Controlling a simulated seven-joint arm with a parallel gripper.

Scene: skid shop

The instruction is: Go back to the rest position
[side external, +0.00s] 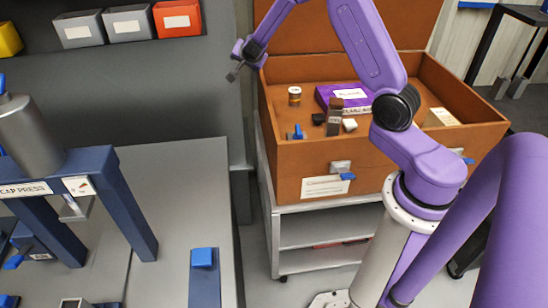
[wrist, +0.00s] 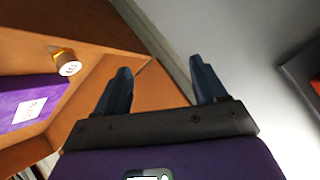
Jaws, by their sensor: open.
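My gripper (side external: 234,75) is at the end of my purple arm, beyond the left wall of a brown open-topped crate (side external: 390,165). In the wrist view, my gripper (wrist: 160,80) has its two dark fingers spread apart with nothing between them. The crate's corner (wrist: 105,75) shows behind and left of the fingers there, with pale floor to the right.
The crate holds a small can (side external: 295,96), also in the wrist view (wrist: 66,63), a purple box (side external: 325,95), and several small parts. It stands on a grey cart (side external: 330,228). A blue press (side external: 75,180) stands on the left bench (side external: 185,185). Bins line a shelf above.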

